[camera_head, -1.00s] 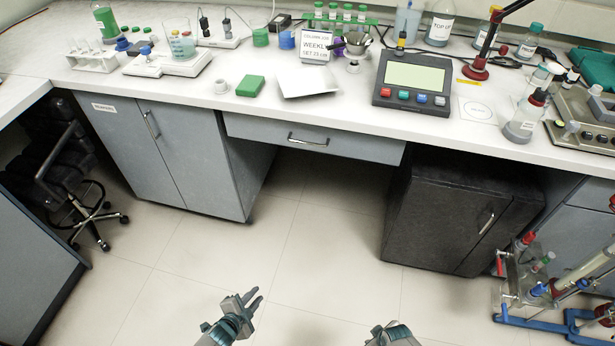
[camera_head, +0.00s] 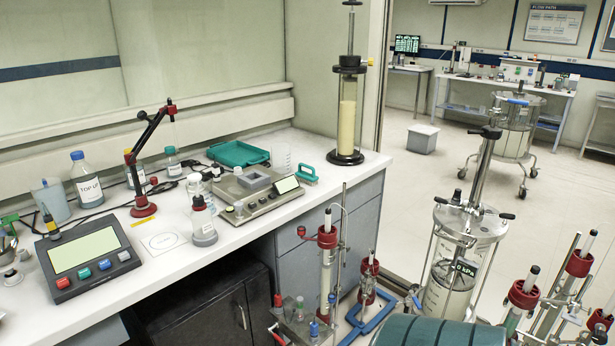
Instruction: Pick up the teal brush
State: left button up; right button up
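A small teal brush (camera_head: 307,173) with a looped handle lies on the white bench top, near its right end. It is just right of the grey instrument with the small screen (camera_head: 258,194) and in front of the tall column with pale filling (camera_head: 347,115). The brush is small in view, and its underside cannot be made out. Neither of my grippers is in view.
A teal tray (camera_head: 238,153) lies behind the instrument. A capped bottle (camera_head: 203,226) stands at the bench's front edge. Red-collared columns (camera_head: 327,262) and a large clear vessel (camera_head: 455,262) stand on the floor side. Open floor (camera_head: 400,185) lies right of the bench.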

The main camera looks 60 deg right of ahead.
aim_at(302, 176)
jog(key=i, duration=1)
jog(key=z, duration=2.35)
